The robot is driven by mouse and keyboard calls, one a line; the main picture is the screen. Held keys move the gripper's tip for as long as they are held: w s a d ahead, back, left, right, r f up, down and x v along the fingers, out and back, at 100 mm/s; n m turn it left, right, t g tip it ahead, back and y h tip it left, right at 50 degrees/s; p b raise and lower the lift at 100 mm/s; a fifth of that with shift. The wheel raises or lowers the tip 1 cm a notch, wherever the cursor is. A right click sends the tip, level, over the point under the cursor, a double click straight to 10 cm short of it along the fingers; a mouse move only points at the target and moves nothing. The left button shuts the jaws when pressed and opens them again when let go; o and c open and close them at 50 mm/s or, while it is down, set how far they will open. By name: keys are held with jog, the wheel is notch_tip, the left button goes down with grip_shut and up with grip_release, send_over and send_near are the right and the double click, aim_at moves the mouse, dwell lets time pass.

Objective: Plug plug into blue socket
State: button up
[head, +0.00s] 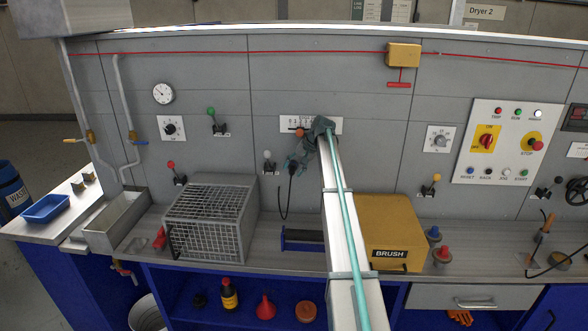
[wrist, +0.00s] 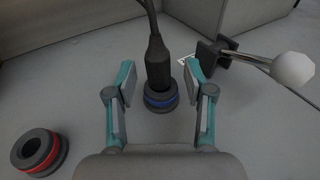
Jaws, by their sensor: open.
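The black plug (wrist: 157,62) stands upright in the wrist view, with its cord leaving from the top. Its lower end meets the blue-ringed socket (wrist: 161,98) and appears to be in its opening; I cannot tell how deep. My gripper (wrist: 158,76) is open, with one finger on each side of the plug and gaps between. In the head view my gripper (head: 307,150) is at the back panel, and the plug (head: 292,169) shows just below it with its cord hanging. The blue socket is hidden there.
A red-ringed socket (wrist: 40,152) is at lower left in the wrist view. A lever with a white ball (wrist: 292,70) stands close on the right. In the head view, a wire cage (head: 210,220) and yellow BRUSH box (head: 388,230) stand on the counter.

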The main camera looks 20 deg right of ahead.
jog(key=v, duration=1.2)
jog(key=shift+d, duration=0.1)
dwell(0.4)
